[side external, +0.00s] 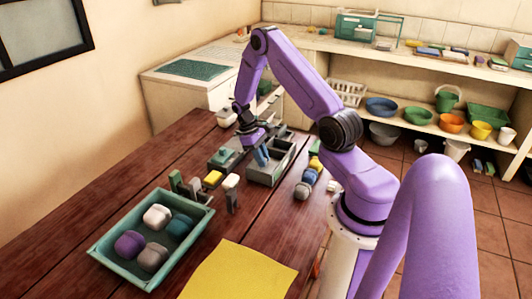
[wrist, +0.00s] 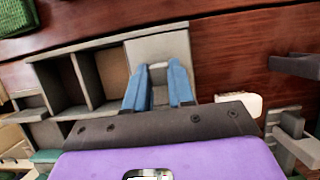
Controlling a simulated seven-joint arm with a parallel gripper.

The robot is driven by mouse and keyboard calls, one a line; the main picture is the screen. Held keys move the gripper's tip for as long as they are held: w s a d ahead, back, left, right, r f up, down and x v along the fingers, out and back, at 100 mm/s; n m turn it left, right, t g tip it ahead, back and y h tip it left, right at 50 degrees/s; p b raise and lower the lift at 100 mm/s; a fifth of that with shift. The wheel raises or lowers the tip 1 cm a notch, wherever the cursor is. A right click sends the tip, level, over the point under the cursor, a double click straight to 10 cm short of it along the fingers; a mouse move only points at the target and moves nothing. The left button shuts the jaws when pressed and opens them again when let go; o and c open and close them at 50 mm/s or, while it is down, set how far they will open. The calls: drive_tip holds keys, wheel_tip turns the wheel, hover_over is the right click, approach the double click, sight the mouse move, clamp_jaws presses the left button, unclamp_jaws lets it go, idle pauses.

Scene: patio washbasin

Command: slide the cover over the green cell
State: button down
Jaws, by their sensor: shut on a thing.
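A grey box (wrist: 72,53) with open compartments lies below my gripper in the wrist view; it also shows in the side view (side external: 271,178). The flat, pale grey cover (wrist: 165,45) is at its right end in the wrist view. My gripper (wrist: 159,82) has its blue fingers on either side of a small raised grip on the cover, shut on it. In the side view my gripper (side external: 262,160) reaches down at the box. The visible compartments to the left of the cover look dark or brownish; I cannot tell which cell is green.
A green tray (side external: 108,237) with several rounded blocks stands front left. Small stands with coloured tops (side external: 213,179) are near the box. Coloured blocks (side external: 305,183) lie to its right. A yellow sheet (side external: 240,272) lies in front. Bare wood is at the left.

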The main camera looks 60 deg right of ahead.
drive_tip(key=shift+a, duration=0.35)
drive_tip(key=c, duration=1)
unclamp_jaws()
drive_tip(key=shift+o, duration=0.2)
drive_tip(key=shift+d, duration=0.1)
drive_tip(key=shift+w+r, duration=0.15)
drive_tip(key=shift+r, duration=0.1)
drive_tip(key=v, duration=1.7)
